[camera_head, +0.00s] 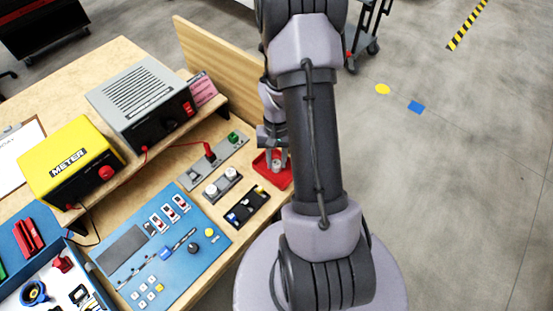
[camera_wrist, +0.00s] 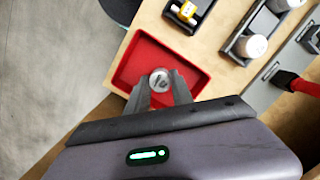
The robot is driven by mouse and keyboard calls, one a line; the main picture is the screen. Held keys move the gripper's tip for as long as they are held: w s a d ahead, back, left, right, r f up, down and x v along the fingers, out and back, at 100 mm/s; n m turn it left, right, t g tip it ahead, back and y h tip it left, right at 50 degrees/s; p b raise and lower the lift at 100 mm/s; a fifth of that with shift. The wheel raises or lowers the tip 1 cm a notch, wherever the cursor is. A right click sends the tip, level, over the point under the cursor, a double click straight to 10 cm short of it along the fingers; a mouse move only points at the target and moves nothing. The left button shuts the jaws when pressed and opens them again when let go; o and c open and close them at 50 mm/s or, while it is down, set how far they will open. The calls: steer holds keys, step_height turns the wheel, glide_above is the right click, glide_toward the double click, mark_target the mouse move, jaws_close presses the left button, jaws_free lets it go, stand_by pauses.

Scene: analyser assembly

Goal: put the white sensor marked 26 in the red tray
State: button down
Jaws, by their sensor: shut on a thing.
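The red tray (camera_wrist: 196,84) lies near the bench edge, and part of it shows in the head view (camera_head: 284,181) beside my arm. My gripper (camera_wrist: 160,90) points down over the tray. Its fingers are shut on a white round sensor (camera_wrist: 159,78), seen end-on inside the tray's outline. A dark mark shows on its top, but I cannot read it. Whether the sensor touches the tray floor cannot be told. In the head view my gripper (camera_head: 277,164) is small and partly behind my arm.
A grey holder with white sensors (camera_wrist: 252,46) stands beside the tray. A black holder with a yellow-banded part (camera_wrist: 186,12) is close by. A red plug (camera_wrist: 300,86) sits on a grey strip. The wooden panel (camera_head: 230,70) rises behind. The bench edge is close to the tray.

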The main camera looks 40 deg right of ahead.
steer(key=c, duration=1.1)
jaws_free()
steer(key=shift+f, duration=0.1)
steer(key=r+p, duration=0.1)
steer(key=r, duration=0.2)
steer(key=r+p, duration=0.1)
steer(key=r, duration=0.2)
steer(key=w+r+p, duration=0.1)
steer(key=r+p, duration=0.1)
steer(key=r, duration=0.1)
steer(key=shift+d, duration=0.35)
steer(key=w+a+r+n+t+h, duration=0.1)
steer(key=a+r+t, duration=0.1)
steer(key=a+r, duration=0.55)
steer(key=a+r+n+t, duration=0.1)
steer(key=a+r, duration=0.4)
steer(key=r, duration=0.5)
steer(key=shift+s+a+r+n+t+y+b, duration=0.3)
steer(key=shift+s+a+r+t, duration=0.35)
steer(key=shift+s+a+r, duration=0.85)
steer(key=shift+s+a+r+n+t+y+b, duration=0.3)
steer(key=shift+s+a+r+t, duration=0.5)
steer(key=shift+s+a, duration=1.35)
steer(key=shift+s+a+r+n+t+y+b, duration=0.2)
steer(key=shift+s+a+r+t+b, duration=0.3)
steer(key=shift+s+a+r, duration=1.35)
